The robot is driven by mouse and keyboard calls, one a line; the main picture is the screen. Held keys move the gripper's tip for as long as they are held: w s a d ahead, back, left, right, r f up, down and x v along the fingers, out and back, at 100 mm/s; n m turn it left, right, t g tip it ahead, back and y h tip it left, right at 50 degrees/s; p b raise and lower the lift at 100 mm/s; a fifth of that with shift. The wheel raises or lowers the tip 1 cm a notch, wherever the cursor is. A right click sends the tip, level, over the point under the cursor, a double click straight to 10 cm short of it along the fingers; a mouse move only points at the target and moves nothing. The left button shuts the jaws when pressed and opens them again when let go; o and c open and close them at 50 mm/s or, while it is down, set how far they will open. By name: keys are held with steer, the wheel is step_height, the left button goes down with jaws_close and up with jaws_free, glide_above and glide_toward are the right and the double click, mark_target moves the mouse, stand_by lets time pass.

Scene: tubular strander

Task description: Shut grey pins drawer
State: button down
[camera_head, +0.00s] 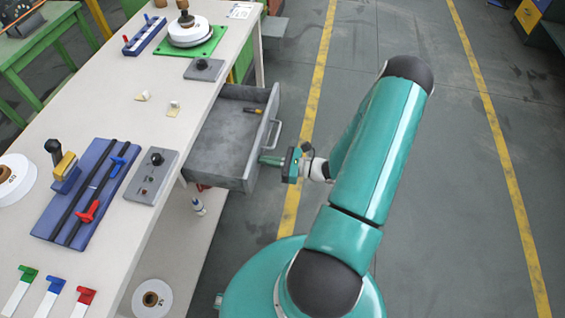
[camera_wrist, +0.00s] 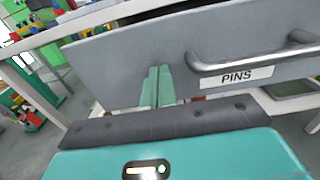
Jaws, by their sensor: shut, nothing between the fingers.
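The grey pins drawer (camera_head: 225,135) is pulled out from under the table's right side in the head view. A small dark and orange item (camera_head: 253,110) lies inside it. In the wrist view its front panel (camera_wrist: 130,60) carries a PINS label (camera_wrist: 237,77) and a metal bar handle (camera_wrist: 250,60). My gripper (camera_head: 266,160) is shut and empty. Its fingers (camera_wrist: 157,84) point at the drawer front, left of the handle in the wrist view. The tips look at or very close to the panel; I cannot tell whether they touch.
The white table (camera_head: 105,108) holds a blue board with black rods (camera_head: 85,195), a grey control box (camera_head: 152,176) and a green plate with a white spool (camera_head: 190,38). A white spool (camera_head: 152,297) sits on the shelf below. The floor (camera_head: 430,150) to the right is clear.

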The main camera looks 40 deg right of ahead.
steer(key=x, duration=2)
steer(key=shift+w+a+r, duration=0.15)
steer(key=shift+w+a, duration=0.05)
steer(key=shift+w, duration=0.05)
steer(key=shift+w+a, duration=0.1)
